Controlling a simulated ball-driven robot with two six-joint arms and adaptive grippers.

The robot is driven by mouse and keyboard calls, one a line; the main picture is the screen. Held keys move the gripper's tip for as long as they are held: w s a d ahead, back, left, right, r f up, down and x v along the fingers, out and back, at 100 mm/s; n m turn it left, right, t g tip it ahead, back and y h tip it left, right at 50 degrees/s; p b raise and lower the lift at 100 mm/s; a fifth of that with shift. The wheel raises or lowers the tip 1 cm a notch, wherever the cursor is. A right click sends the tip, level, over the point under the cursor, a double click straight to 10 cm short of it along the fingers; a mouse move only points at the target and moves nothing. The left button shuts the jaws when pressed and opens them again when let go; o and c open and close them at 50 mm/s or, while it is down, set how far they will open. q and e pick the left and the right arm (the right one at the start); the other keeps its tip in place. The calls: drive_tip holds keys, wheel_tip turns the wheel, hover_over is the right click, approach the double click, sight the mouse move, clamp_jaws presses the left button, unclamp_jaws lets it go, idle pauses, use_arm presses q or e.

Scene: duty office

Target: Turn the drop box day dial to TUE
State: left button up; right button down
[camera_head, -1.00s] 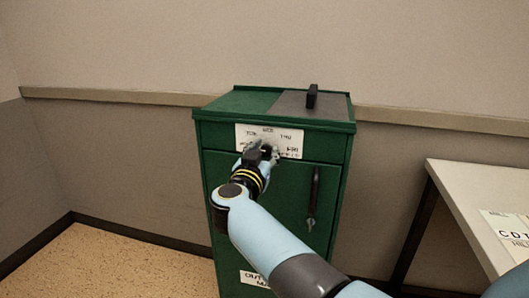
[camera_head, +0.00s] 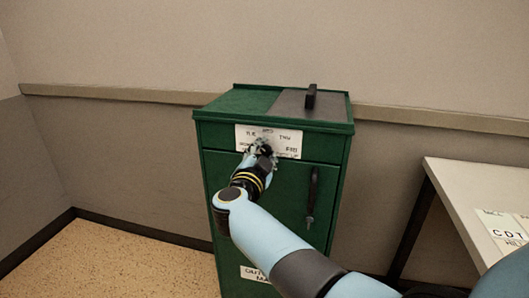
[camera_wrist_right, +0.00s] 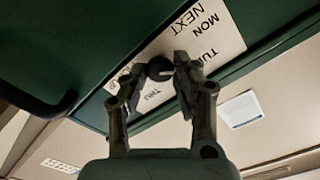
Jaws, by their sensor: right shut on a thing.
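The green drop box (camera_head: 235,190) stands against the wall, with a white day plate (camera_head: 285,137) on its upper front. My right gripper (camera_head: 262,148) is at this plate and covers the dial in the head view. In the right wrist view, the black round dial knob (camera_wrist_right: 159,68) sits between the two fingers of my right gripper (camera_wrist_right: 160,78), which is shut on it. A short pale mark shows on the knob; I cannot tell exactly which day it points to. MON, TUE and THU are readable on the plate (camera_wrist_right: 222,38); a finger covers part of it. My left gripper is out of view.
A black handle (camera_head: 311,200) is on the box door below the plate, right of my arm. A black grip (camera_head: 311,95) stands on the box top. A pale table (camera_head: 460,190) with lettered cards (camera_head: 505,235) is at the right. Open floor (camera_head: 140,260) lies left.

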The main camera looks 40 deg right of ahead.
drive_tip(key=shift+f+m, duration=0.1)
drive_tip(key=shift+m, duration=0.4)
drive_tip(key=c, duration=1)
unclamp_jaws()
drive_tip(key=shift+c, duration=0.2)
wheel_tip(320, 180, up, 10)
